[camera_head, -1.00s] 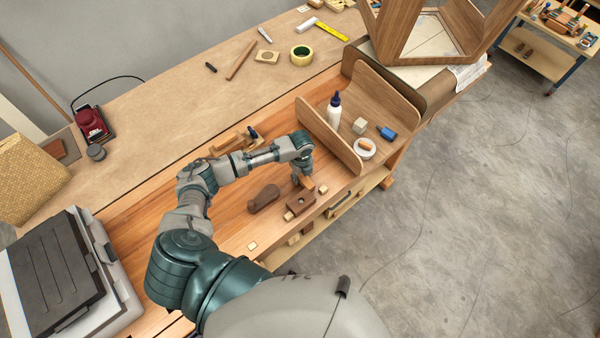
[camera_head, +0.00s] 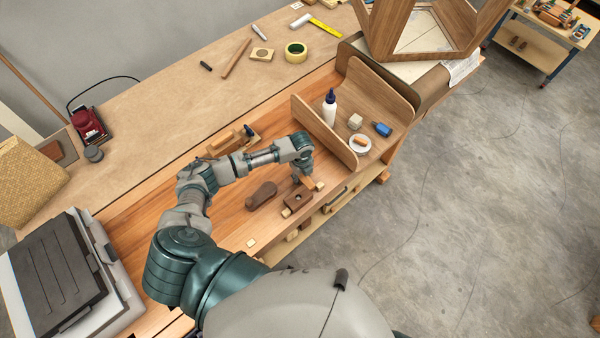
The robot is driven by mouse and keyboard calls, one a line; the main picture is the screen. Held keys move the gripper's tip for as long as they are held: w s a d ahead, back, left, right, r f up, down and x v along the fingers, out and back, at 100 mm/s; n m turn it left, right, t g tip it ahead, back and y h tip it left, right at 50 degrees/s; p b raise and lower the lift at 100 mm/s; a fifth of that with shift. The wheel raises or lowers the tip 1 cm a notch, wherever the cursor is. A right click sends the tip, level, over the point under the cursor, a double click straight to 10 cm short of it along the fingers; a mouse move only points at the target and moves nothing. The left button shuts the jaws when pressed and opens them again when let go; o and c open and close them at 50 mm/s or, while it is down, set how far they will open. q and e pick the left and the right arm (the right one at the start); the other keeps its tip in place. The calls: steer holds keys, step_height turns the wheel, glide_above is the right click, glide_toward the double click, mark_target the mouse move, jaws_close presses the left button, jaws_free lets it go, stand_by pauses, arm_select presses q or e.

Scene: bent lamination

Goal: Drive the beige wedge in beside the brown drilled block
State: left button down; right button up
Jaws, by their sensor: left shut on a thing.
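The brown drilled block (camera_head: 296,200) lies near the front edge of the bench, with a dark hole in its top. A small beige piece (camera_head: 286,212) shows at its left end. Another small beige piece (camera_head: 320,186) lies just right of my left gripper; I cannot tell which one is the wedge. My left gripper (camera_head: 303,177) points down behind the block and is shut on an orange-brown wooden piece (camera_head: 309,184). That piece is close to the right beige piece; contact cannot be made out. The fingers are partly hidden. My right gripper is out of view.
A dark brown rounded wooden tool (camera_head: 261,195) lies left of the block. A wooden plane-like tool (camera_head: 228,144) lies behind my arm. The bent wooden tray (camera_head: 345,150) on the right holds a glue bottle (camera_head: 330,108). A small pale chip (camera_head: 250,243) lies near the front edge.

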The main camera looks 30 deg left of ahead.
arm_select(q)
steer(key=shift+f, duration=0.1)
stand_by(0.7)
steer(key=c, duration=0.6)
jaws_free()
steer(key=shift+r+p, duration=0.5)
steer(key=shift+r, duration=3)
